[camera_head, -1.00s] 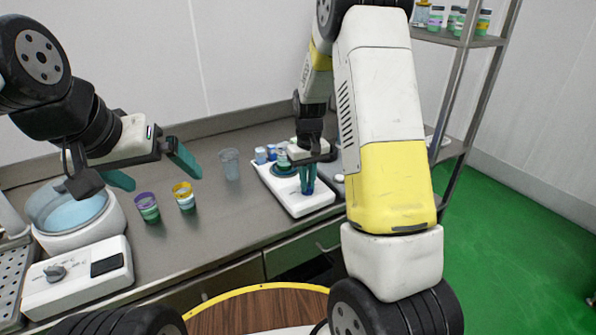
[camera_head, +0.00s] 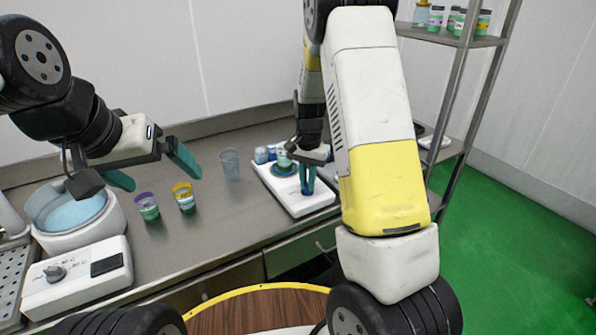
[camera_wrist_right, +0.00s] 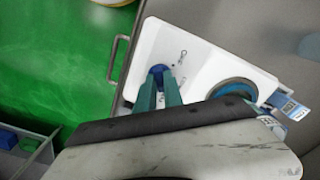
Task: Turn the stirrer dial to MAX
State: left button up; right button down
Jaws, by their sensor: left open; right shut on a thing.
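The stirrer is a white slab-like unit (camera_head: 311,206) on the counter, with a round dark blue-green plate at its back end. Its blue dial (camera_wrist_right: 157,70) is at the front end in the right wrist view, with small print beside it that I cannot read clearly. My right gripper (camera_wrist_right: 160,88) points down with its green fingers shut on the dial. The fingers partly hide the dial, so I cannot tell its setting. In the head view my right gripper (camera_head: 307,179) is over the unit's front. My left gripper (camera_head: 152,170) is open and empty above the counter's left part.
A white bath (camera_head: 80,240) with blue liquid and a control box (camera_head: 77,280) with a grey knob stand at left. Two banded cups, one purple-rimmed (camera_head: 147,207) and one yellow-rimmed (camera_head: 184,197), and a clear cup (camera_head: 230,164) stand mid-counter. Small containers (camera_head: 262,155) stand behind the stirrer.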

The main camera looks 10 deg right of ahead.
aim_at(307, 185)
jog(key=shift+r+m, duration=0.1)
jog(key=shift+m, duration=0.5)
jog(key=c, duration=1.5)
grip_release()
jog(key=shift+o, duration=0.2)
jog(key=shift+r, duration=3.85)
jog(key=s+r+n+t+y, duration=0.2)
jog(key=s+r+n+t, duration=0.15)
jog(key=s+r, duration=0.8)
jog(key=s+a+r+n+t, duration=0.1)
jog(key=s+r+n, duration=0.1)
jog(key=s, duration=0.4)
jog(key=s+a+r+n+t, duration=0.1)
jog(key=s+r+n, duration=0.1)
jog(key=s, duration=0.5)
jog(key=shift+s+r+n+t, duration=0.2)
jog(key=shift+r+n+t, duration=0.15)
jog(key=shift+n, duration=0.3)
